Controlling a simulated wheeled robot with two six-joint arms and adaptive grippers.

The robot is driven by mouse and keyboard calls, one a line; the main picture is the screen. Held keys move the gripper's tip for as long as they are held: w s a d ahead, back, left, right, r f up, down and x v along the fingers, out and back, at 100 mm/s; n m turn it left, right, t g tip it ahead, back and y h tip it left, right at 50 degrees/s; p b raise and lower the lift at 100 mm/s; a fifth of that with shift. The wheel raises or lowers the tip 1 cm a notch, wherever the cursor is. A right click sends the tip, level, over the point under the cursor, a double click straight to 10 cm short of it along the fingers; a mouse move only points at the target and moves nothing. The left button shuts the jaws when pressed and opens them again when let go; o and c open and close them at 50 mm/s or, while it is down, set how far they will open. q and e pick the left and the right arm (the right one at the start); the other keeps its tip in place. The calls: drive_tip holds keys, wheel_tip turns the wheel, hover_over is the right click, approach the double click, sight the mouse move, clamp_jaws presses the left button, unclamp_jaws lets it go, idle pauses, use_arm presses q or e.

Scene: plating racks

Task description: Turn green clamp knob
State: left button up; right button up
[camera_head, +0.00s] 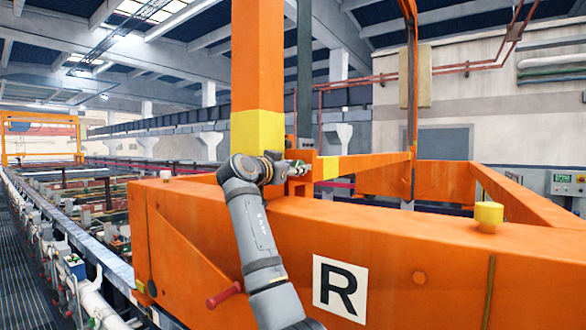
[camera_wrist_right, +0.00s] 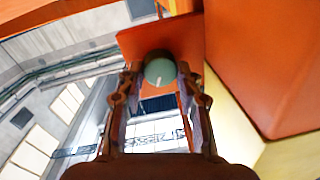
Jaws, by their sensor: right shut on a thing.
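The green clamp knob (camera_wrist_right: 160,72) shows in the right wrist view as a round, dull green disc with a short pale mark on its face. It sits against an orange plate (camera_wrist_right: 185,35). My right gripper (camera_wrist_right: 160,82) has its two fingers on either side of the knob and is shut on it. In the head view my right arm reaches up over the orange beam, and its gripper (camera_head: 298,169) is at an orange bracket beside the orange and yellow post (camera_head: 257,125). The knob is too small to make out there. My left gripper is in neither view.
A large orange beam (camera_head: 420,245) with a white R plate (camera_head: 340,287) lies across the front. A yellow cylinder (camera_head: 488,214) stands on it at the right. A rail with tanks runs along the left.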

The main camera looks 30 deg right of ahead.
drive_tip(key=shift+m, duration=1.5)
drive_tip(key=m, duration=0.3)
drive_tip(key=shift+f+m+b, duration=0.1)
drive_tip(key=shift+m+b, duration=0.2)
drive_tip(key=shift+b, duration=0.1)
drive_tip(key=m, duration=0.4)
drive_tip(key=shift+f+h, duration=0.1)
drive_tip(key=shift+h, duration=0.2)
drive_tip(key=shift+m, duration=1.1)
drive_tip(key=shift+f+m, duration=0.15)
drive_tip(key=shift+m, duration=0.15)
drive_tip(key=o, duration=1.1)
drive_tip(key=shift+o, duration=0.2)
drive_tip(key=shift+s+a+r, duration=0.1)
drive_tip(key=shift+s+r, duration=0.05)
drive_tip(key=shift+r, duration=0.05)
